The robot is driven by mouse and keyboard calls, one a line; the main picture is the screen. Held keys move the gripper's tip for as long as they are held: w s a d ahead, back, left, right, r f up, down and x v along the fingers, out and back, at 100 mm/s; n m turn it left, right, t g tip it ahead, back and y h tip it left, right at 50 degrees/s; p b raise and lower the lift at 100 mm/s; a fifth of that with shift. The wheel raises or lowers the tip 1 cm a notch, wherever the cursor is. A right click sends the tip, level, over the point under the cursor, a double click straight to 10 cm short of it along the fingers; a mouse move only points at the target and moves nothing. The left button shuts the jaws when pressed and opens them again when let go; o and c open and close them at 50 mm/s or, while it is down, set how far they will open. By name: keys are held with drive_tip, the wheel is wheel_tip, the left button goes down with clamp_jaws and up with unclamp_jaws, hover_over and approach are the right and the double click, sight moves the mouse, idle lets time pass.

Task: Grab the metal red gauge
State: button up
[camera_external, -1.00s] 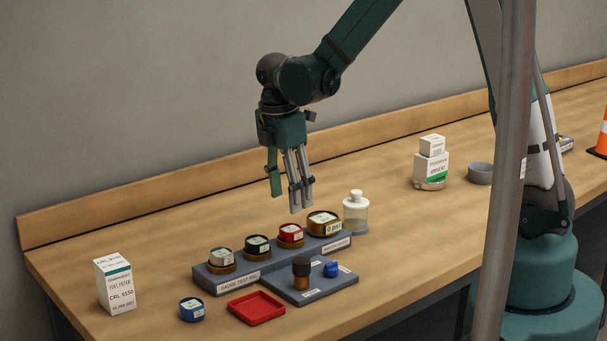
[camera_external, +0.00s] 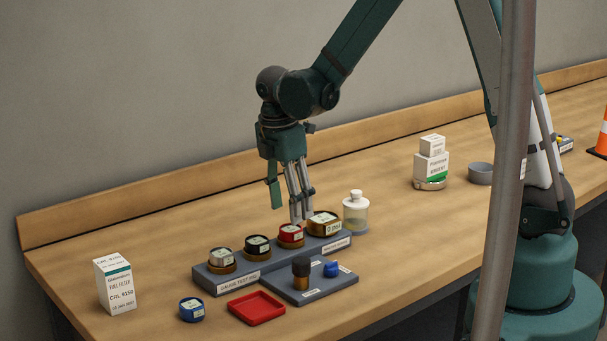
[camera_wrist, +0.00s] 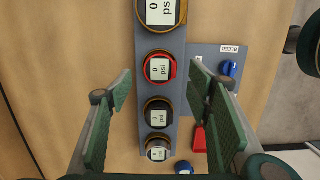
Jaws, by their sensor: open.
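The red gauge (camera_external: 291,234) has a red rim, a brass-coloured base and a pale face. It sits in the grey gauge rack (camera_external: 240,281), between a black gauge (camera_external: 257,245) and a larger brass gauge (camera_external: 323,223). In the wrist view the red gauge (camera_wrist: 159,68) shows its "0 psi" display, just beyond the fingertips and between their lines. My gripper (camera_external: 290,213) is open, empty and pointing down, above the rack close to the red gauge. In the wrist view its fingers (camera_wrist: 160,85) stand wide on both sides of the rack.
A grey plate (camera_external: 318,292) with a dark knob and blue knob lies in front of the rack. A red tray (camera_external: 256,307), a blue gauge (camera_external: 192,309) and a white box (camera_external: 115,285) are nearby. A white-capped jar (camera_external: 355,213) stands by the rack's right end.

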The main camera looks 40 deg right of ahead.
sight(290, 228)
drive_tip(key=shift+f, duration=0.1)
idle(0.3)
drive_tip(key=shift+d+f, duration=0.15)
drive_tip(key=shift+f, duration=1.15)
drive_tip(key=shift+d+f, duration=0.15)
drive_tip(key=shift+f, duration=1.1)
drive_tip(key=c, duration=1)
